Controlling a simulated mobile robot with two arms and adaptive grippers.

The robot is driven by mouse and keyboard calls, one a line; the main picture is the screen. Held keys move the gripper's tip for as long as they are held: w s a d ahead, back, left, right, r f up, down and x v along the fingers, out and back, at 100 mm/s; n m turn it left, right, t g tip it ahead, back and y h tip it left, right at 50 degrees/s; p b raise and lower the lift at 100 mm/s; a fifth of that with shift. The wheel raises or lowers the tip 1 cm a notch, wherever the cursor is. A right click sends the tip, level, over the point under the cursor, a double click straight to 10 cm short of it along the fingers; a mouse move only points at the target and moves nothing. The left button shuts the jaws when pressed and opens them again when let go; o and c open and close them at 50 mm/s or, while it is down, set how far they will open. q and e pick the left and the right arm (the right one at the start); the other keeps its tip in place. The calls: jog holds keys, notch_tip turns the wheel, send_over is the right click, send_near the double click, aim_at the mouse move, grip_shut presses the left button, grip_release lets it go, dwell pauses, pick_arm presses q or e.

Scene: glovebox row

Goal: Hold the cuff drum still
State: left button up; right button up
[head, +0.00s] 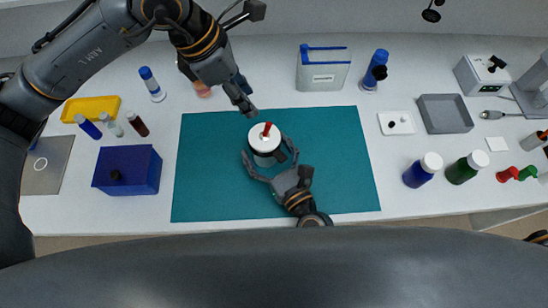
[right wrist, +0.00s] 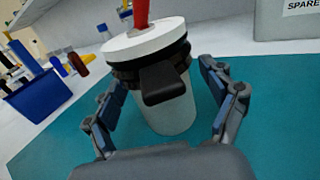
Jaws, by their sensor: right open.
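The cuff drum (head: 263,141) stands upright on the teal mat (head: 340,165). It is a pale cylinder with a white lid, a black band round its upper part, and a red piece standing up from the lid. The drum also shows large in the right wrist view (right wrist: 168,115), with a black block on the near side of its band. My right gripper (head: 267,155) is open, with one finger on each side of the drum; visible gaps remain beside it in the wrist view. My left gripper (head: 243,103) hangs above the mat's far edge, up and left of the drum; its finger opening is unclear.
A blue box (head: 127,170) and small bottles stand left of the mat. A grey-white bin (head: 323,72) with a blue rim stands behind it. The mat's right half is clear.

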jog(key=shift+w+a, duration=0.15)
jog(key=shift+w, duration=0.1)
jog(key=c, duration=1.4)
